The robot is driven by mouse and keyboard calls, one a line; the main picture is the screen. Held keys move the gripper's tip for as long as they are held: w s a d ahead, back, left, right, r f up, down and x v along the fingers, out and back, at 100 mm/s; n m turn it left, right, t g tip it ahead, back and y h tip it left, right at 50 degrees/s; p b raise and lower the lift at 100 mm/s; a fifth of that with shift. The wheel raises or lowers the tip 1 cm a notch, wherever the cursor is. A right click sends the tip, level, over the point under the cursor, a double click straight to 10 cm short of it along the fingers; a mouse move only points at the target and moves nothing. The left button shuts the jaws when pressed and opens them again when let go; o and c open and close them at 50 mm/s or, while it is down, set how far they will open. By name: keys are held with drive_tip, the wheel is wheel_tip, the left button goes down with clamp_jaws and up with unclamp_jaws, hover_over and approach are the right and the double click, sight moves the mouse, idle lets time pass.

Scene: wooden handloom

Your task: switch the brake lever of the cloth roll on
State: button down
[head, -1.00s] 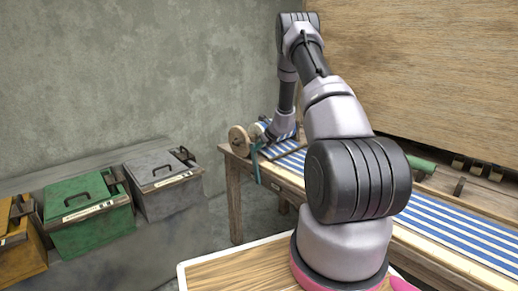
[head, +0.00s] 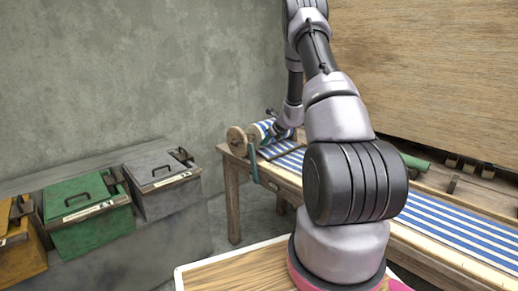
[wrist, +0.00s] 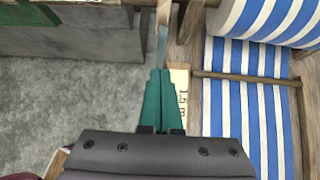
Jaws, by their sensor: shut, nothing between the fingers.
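The cloth roll (head: 268,128), striped blue and white, lies at the far left end of the loom, with a round wooden disc (head: 237,141) at its end. It also fills the upper right of the wrist view (wrist: 265,18). A narrow blue-green bar, which looks like the brake lever (head: 253,166), shows beside the loom's left edge. In the wrist view a slim bar with a bluish lower part (wrist: 163,38) stands just beyond my fingertips; contact cannot be told. My gripper (wrist: 160,73) is shut and empty, its green fingers together. Whether the lever is on or off is unclear.
The striped cloth (wrist: 245,115) and a wooden crossbar (wrist: 240,77) lie right of my fingers, beside a label reading 1.5 m (wrist: 181,95). Bare floor (wrist: 75,105) is at left. Green (head: 88,210) and grey (head: 163,182) bins stand on the left bench.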

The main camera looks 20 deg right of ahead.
drive_tip(key=v, duration=0.5)
drive_tip(key=shift+r, duration=0.55)
drive_tip(key=s+a+r+n+y, duration=0.1)
drive_tip(key=s+a+r+n, duration=0.35)
drive_tip(key=r, duration=0.35)
drive_tip(key=s+a+r+n, duration=0.4)
drive_tip(key=a+r, duration=0.2)
drive_tip(key=r, duration=0.2)
drive_tip(key=s+a+r+n+y, duration=0.1)
drive_tip(key=s+a+r+n, duration=0.45)
drive_tip(key=r, duration=0.25)
drive_tip(key=s+a+r+n+h, duration=0.1)
drive_tip(key=s+n, duration=0.3)
drive_tip(key=s, duration=0.4)
drive_tip(key=s+a+r+n+h, duration=0.1)
drive_tip(key=s+a+r+n, duration=0.1)
drive_tip(key=s+n, duration=0.3)
drive_tip(key=s+a+r+n+h, duration=0.1)
drive_tip(key=s+r+n, duration=0.2)
drive_tip(key=s, duration=1)
drive_tip(key=shift+a+r+n+g, duration=0.3)
drive_tip(key=shift+r+n+g, duration=0.1)
drive_tip(key=shift+n, duration=0.5)
